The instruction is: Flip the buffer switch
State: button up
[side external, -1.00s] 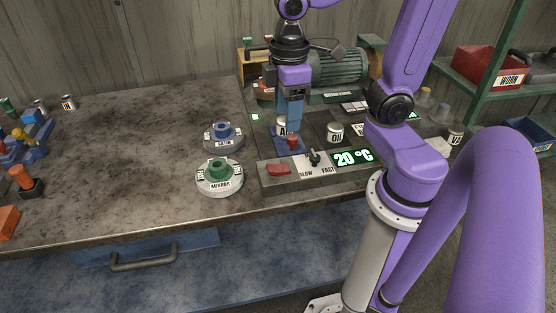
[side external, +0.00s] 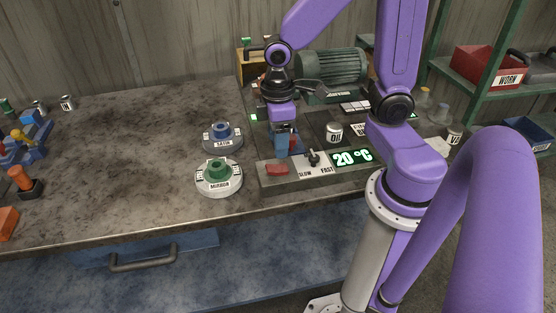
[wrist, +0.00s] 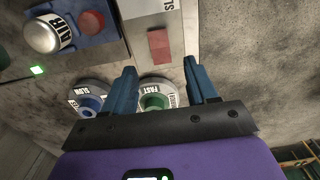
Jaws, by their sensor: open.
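A red rocker switch (side external: 277,169) sits at the left end of the grey control panel (side external: 345,172). A black toggle lever (side external: 313,158) stands to its right, between SLOW and FAST labels. No label naming the buffer is readable. My gripper (side external: 284,151) points down just behind and above the red switch, its blue fingers open and empty. In the wrist view the red switch (wrist: 160,46) shows ahead of the gap between the two spread fingertips (wrist: 160,64), apart from both. Whether the switch is on or off I cannot tell.
A SATIN pad (side external: 222,135) and a MIRROR pad (side external: 219,178) lie left of the panel.

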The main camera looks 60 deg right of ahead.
aim_at(278, 167)
jog(key=shift+f, duration=3.55)
